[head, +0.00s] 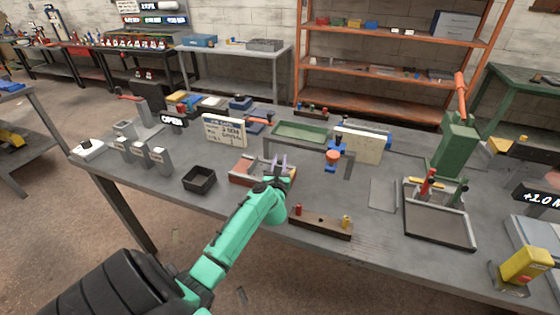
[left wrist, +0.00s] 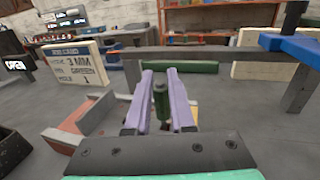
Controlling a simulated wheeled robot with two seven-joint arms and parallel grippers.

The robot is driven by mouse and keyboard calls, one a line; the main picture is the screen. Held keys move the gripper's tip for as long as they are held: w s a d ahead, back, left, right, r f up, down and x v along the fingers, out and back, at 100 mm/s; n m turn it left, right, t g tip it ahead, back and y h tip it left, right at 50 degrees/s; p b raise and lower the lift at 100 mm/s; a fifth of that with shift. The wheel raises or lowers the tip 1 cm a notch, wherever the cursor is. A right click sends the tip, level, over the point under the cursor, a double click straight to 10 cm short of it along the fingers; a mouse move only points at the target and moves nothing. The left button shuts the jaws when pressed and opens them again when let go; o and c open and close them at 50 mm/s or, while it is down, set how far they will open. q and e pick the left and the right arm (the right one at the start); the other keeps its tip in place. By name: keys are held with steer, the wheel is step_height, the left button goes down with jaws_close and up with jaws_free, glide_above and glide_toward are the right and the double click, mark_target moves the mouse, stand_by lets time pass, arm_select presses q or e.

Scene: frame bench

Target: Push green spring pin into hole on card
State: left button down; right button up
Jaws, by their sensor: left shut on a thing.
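My left gripper (head: 278,164) reaches over the bench's middle, at a low grey-and-red fixture (head: 243,172). In the left wrist view its two lavender fingers (left wrist: 162,98) are shut on an upright dark green pin (left wrist: 161,103). The fixture shows there below and left of the fingers (left wrist: 78,135). No hole is visible, and I cannot tell whether the pin touches the fixture. My right gripper is not in view.
A brown block (head: 320,229) with a red and a yellow piece lies in front. A black bin (head: 199,179) sits left. A grey bar (left wrist: 215,54) spans behind the fingers, with a blue clamp (head: 335,156) at right. A green press (head: 456,143) stands farther right.

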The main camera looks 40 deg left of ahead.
arm_select(q)
steer(key=shift+f+b, duration=0.75)
steer(key=shift+f, duration=0.25)
steer(key=c, duration=0.7)
jaws_free()
steer(key=b+v, duration=0.1)
steer(key=v, duration=1.3)
steer(key=shift+s+d+r, duration=0.1)
steer(key=shift+s+d, duration=0.15)
